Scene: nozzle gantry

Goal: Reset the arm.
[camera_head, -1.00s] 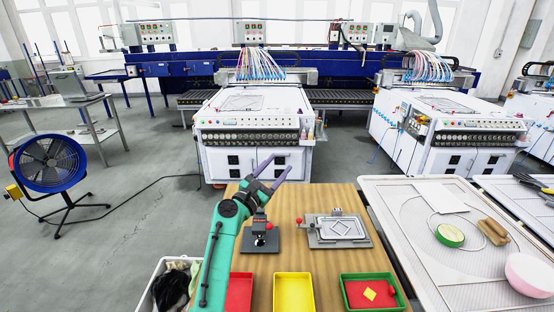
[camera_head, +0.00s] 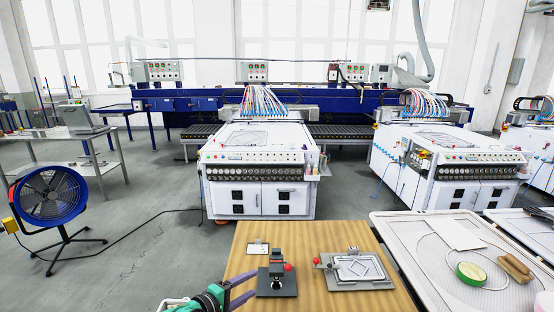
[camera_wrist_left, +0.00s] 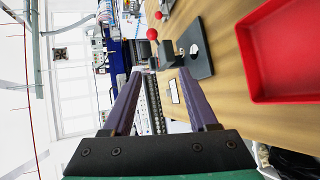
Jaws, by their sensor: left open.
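My left gripper (camera_head: 240,292) is low at the left front edge of the wooden table (camera_head: 310,240). Its two purple fingers are apart and nothing is between them; they also show in the left wrist view (camera_wrist_left: 160,74). A dark press with a red ball knob (camera_head: 276,277) stands on the table just right of the fingers in the head view. A grey fixture with a framed plate (camera_head: 357,268) lies further right. A small white plate (camera_head: 258,248) lies behind the press. My right gripper is not in view.
A red tray (camera_wrist_left: 300,55) is close by in the left wrist view. A mesh-topped table (camera_head: 400,232) at right holds a green roll (camera_head: 471,274) and a brown block (camera_head: 514,268). A white machine (camera_head: 260,170) stands behind. A blue fan (camera_head: 48,195) is at left.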

